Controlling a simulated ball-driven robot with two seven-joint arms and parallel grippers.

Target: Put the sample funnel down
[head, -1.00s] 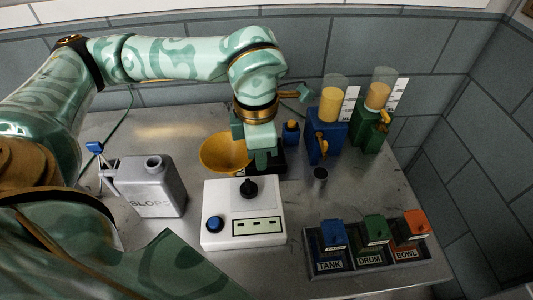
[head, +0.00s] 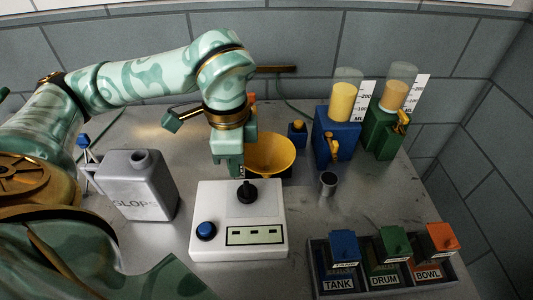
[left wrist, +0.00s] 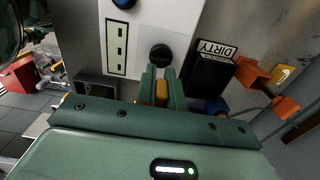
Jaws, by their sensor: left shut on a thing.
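The yellow sample funnel (head: 272,151) is in the head view, behind the white control box, its wide mouth facing up. My left gripper (head: 231,172) is at the funnel's left side, fingers pointing down. In the left wrist view the green fingers (left wrist: 162,90) are shut on a small yellow-orange part (left wrist: 161,93), which appears to belong to the funnel. The funnel's bowl does not show clearly in that view. I cannot tell whether the funnel touches the surface below. My right gripper is not in view.
The white control box (head: 240,218) with a black knob stands just in front. A grey SLOPS can (head: 140,187) is left. A black DIRTY plate (left wrist: 209,66) lies near the fingers. Blue (head: 336,130) and green (head: 384,132) dispensers and a small metal cup (head: 328,183) stand right.

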